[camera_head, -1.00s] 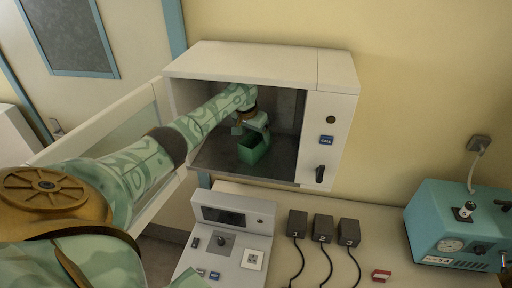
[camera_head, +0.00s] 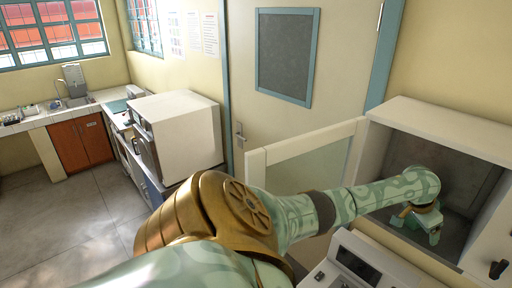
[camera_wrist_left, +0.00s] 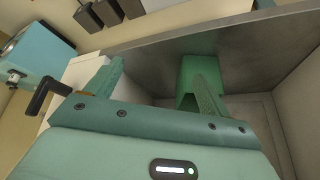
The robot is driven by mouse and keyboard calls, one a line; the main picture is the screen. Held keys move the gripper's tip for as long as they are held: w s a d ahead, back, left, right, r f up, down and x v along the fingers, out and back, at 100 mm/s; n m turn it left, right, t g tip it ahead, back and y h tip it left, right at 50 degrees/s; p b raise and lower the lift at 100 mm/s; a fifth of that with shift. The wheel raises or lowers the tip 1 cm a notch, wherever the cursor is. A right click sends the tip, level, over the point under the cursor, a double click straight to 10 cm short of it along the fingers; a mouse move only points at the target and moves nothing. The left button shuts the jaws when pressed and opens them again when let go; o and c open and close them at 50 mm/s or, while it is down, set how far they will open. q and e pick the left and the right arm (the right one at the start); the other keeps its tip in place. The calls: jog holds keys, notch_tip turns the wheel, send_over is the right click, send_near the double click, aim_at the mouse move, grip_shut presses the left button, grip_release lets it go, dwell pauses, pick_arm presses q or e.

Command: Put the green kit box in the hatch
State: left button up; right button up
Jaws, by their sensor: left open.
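The green kit box (camera_wrist_left: 188,74) sits on the dark floor inside the open white cabinet (camera_head: 445,122), seen in the left wrist view. My left gripper (camera_wrist_left: 158,70) is open and reaches into the cabinet. One finger overlaps the box in the picture; the other is apart from it, to the left. I cannot tell whether the finger touches the box. In the head view my left gripper (camera_head: 424,222) is inside the cabinet, and the box cannot be told apart from the fingers there. My right gripper is not in view.
The cabinet's glazed door (camera_head: 308,170) stands swung open to the left. A control console (camera_head: 350,265) sits below the cabinet. A teal machine (camera_wrist_left: 30,62) and black blocks (camera_wrist_left: 103,14) show in the wrist view. A white appliance (camera_head: 180,130) stands left, with open floor in front.

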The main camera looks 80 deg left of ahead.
pick_arm(q)
jog(key=s+d+r+m+t+h, duration=0.2)
jog(key=d+t, duration=0.1)
jog(key=d, duration=0.9)
jog(key=s+d+r+m+t+h, duration=0.2)
jog(key=d+r+t, duration=0.15)
jog(key=d, duration=0.85)
jog(key=s+a+f+n+g+y, duration=0.15)
jog(key=s+f, duration=0.25)
jog(key=f, duration=0.6)
jog(key=s+a+f+g, duration=0.15)
jog(key=s+f, duration=0.35)
jog(key=f, duration=0.5)
jog(key=s+a+f+g+y, duration=0.1)
jog(key=s+a+f, duration=0.25)
jog(key=f, duration=0.65)
jog(key=s+f+g, duration=0.2)
jog(key=s+f, duration=0.4)
jog(key=s, duration=0.7)
jog(key=s+f+g+y, duration=0.1)
jog(key=s+f+g, duration=0.1)
jog(key=s+f, duration=0.5)
jog(key=s+f+g, duration=0.2)
jog(key=s+f, duration=0.4)
jog(key=s, duration=1.2)
jog(key=shift+s+d+f, duration=0.25)
jog(key=shift+s, duration=0.15)
jog(key=shift+m+g+y, duration=0.25)
